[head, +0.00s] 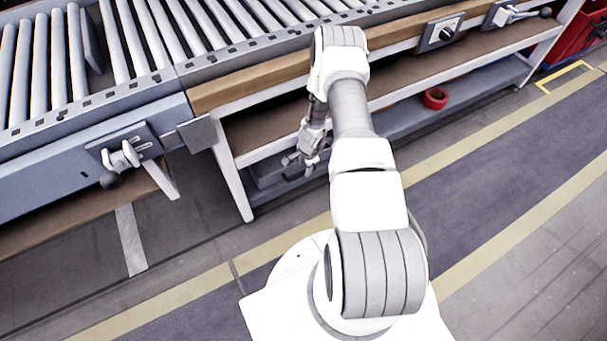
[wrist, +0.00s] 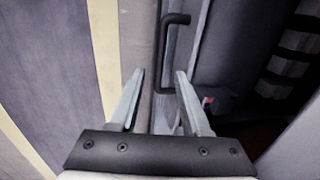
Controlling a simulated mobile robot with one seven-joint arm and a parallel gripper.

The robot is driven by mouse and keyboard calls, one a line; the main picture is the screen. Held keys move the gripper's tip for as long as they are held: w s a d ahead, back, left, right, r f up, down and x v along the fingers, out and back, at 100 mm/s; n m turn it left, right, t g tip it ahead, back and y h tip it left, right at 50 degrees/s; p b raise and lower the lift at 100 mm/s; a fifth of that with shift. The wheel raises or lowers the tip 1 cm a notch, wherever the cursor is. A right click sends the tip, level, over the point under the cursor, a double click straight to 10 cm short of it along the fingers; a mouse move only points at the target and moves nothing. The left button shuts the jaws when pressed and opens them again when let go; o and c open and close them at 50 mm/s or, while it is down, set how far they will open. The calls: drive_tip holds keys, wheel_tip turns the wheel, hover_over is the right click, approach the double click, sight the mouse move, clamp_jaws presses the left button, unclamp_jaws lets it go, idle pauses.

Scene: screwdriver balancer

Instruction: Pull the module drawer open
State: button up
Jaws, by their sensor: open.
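The drawer handle (wrist: 163,55), a dark bar with bent ends, shows in the wrist view on the grey drawer front (wrist: 180,50). My gripper (wrist: 160,72) is open and empty. Its two fingers lie on either side of the lower part of the handle in the picture, and I cannot tell whether they touch it. In the head view my gripper (head: 301,163) hangs low beside the bench, in front of the grey lower shelf area. There the handle is hidden or too small to make out, and the drawer cannot be told clearly from the shelf.
A roller conveyor (head: 150,45) runs across the bench top. A lever clamp (head: 122,158) juts out at left. A white bench leg (head: 232,170) stands left of my gripper. A red tape roll (head: 435,98) lies on the lower shelf. The floor (head: 490,160) at right is clear.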

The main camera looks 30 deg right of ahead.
drive_tip(key=shift+w+f+b, duration=0.25)
drive_tip(key=shift+f+b, duration=0.1)
drive_tip(key=shift+f, duration=0.75)
drive_tip(key=shift+w+f+b, duration=0.2)
drive_tip(key=shift+f+b, duration=0.1)
drive_tip(key=shift+f, duration=0.8)
drive_tip(key=shift+c, duration=0.2)
clamp_jaws()
